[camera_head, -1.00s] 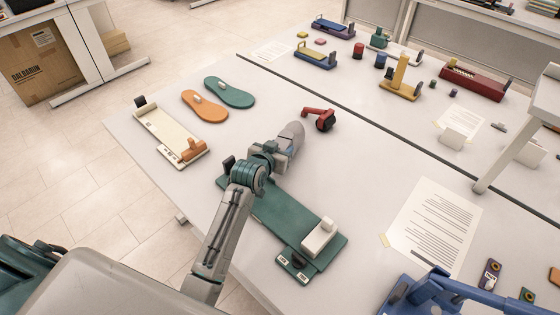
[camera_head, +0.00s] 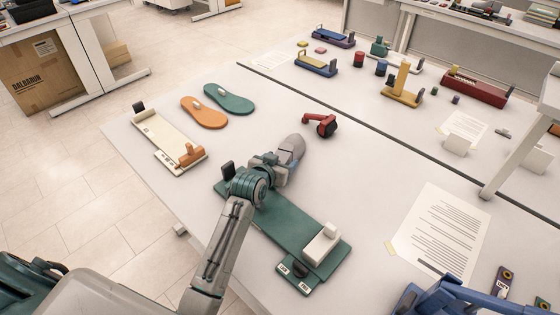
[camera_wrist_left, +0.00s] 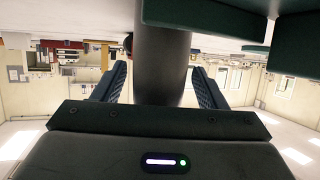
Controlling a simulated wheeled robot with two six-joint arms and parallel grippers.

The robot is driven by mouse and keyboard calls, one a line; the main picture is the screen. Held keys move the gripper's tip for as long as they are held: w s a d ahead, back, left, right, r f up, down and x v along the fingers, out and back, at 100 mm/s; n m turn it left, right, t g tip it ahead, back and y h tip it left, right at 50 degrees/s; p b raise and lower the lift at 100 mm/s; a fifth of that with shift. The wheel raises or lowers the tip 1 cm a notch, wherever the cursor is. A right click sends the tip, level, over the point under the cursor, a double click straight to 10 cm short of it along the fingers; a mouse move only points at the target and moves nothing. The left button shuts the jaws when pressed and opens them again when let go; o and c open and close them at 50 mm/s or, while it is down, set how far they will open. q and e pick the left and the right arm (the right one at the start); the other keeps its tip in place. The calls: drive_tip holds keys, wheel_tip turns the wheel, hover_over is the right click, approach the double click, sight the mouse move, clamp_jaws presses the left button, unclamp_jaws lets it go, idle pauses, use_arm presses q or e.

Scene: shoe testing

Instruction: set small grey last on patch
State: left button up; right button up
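A rounded grey last (camera_head: 290,145) is in my left gripper (camera_head: 292,157), over the far end of a teal test board (camera_head: 285,222) in the head view. In the left wrist view it is a dark grey upright column (camera_wrist_left: 162,60) between the two blue-black fingers (camera_wrist_left: 160,85). I cannot make out for certain which surface is the patch.
A white block (camera_head: 321,244) sits at the board's near end. A red device (camera_head: 322,124) stands just beyond the last. An orange sole (camera_head: 203,112), a teal sole (camera_head: 229,99) and a cream board (camera_head: 165,140) lie left.

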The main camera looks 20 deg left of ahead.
use_arm(q)
drive_tip(key=shift+s+r, duration=0.2)
drive_tip(key=shift+s, duration=0.35)
drive_tip(key=b+v, duration=0.2)
drive_tip(key=v, duration=0.9)
drive_tip(key=shift+b, duration=0.3)
drive_tip(key=shift+w+a+r, duration=0.1)
idle(0.4)
